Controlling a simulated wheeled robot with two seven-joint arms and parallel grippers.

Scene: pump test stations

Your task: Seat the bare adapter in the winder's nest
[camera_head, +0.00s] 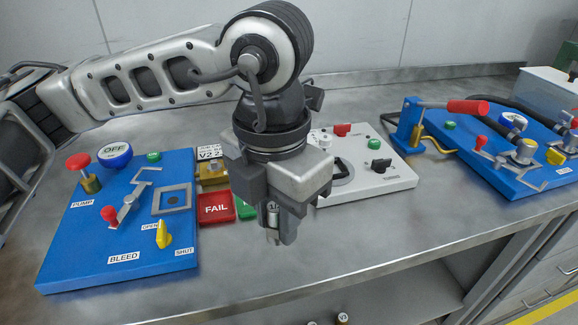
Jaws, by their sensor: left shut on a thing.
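My left gripper (284,218) comes in from the upper left and points down over the middle of the bench. It is shut on a small metal cylinder with a white label starting "1/" (272,214), which looks like the adapter. The fingers hide part of it, and it appears held above the bench. A light grey station (388,188) stands behind and to the right of the gripper. My right gripper is not in view.
A blue pump panel (75,245) with knobs and a square frame lies at left. Beside it are a red FAIL tile (216,208), a partly hidden green tile (246,207) and a brass block (211,176). Another blue panel (495,160) stands right. The front bench is clear.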

